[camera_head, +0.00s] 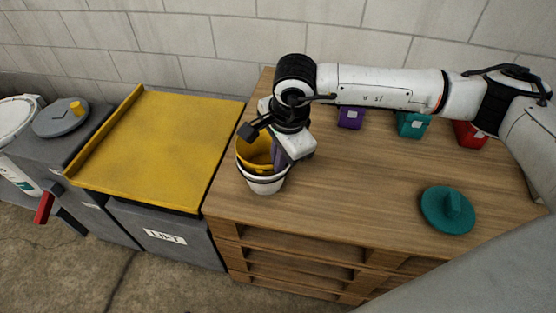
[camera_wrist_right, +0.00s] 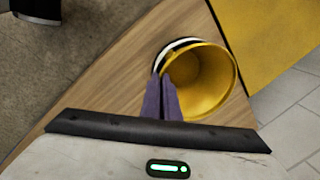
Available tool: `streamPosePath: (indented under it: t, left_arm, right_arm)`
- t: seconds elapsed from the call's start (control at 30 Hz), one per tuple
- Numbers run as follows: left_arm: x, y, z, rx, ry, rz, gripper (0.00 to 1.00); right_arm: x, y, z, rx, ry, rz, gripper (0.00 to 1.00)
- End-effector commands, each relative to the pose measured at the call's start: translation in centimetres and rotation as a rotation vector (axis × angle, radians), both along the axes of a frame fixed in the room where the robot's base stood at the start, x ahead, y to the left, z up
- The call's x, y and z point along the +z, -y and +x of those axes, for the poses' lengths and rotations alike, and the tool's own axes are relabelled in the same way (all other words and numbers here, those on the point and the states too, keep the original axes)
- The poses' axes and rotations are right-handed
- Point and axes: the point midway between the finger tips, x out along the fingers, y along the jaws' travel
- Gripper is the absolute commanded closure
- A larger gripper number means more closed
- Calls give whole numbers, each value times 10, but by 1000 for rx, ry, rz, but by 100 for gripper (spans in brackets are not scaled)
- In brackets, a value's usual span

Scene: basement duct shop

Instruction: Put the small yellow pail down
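The small yellow pail (camera_head: 255,153) is at the left end of the wooden bench, its open mouth facing up. A white pail (camera_head: 263,184) with a dark band shows directly below it; the yellow pail looks nested in its mouth, but I cannot tell how deep. My right gripper (camera_head: 281,152) reaches down from above, its purple fingers closed on the yellow pail's rim. In the wrist view the fingers (camera_wrist_right: 162,97) pinch the wall of the yellow pail (camera_wrist_right: 207,82), and the white pail's rim (camera_wrist_right: 172,50) shows behind. My left gripper is out of view.
The wooden bench top (camera_head: 360,180) has clear room in the middle. A teal lid (camera_head: 448,210) lies to the right. Purple (camera_head: 350,118), teal (camera_head: 412,125) and red (camera_head: 468,135) bins line the back. A yellow-topped grey bin (camera_head: 160,145) adjoins the bench's left side.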

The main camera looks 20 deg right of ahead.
Motion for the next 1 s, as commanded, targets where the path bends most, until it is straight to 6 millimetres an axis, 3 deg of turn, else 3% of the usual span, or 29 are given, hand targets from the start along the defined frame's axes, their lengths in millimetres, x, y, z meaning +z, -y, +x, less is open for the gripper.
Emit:
streamPosePath:
  t: [0.47,0.6,1.0]
  left_arm:
    - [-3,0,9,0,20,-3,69]
    - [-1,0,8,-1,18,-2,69]
    - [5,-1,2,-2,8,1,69]
  right_arm:
    - [-11,0,0,1,2,1,100]
    - [-10,0,0,1,1,1,80]
    - [-2,0,0,1,1,0,80]
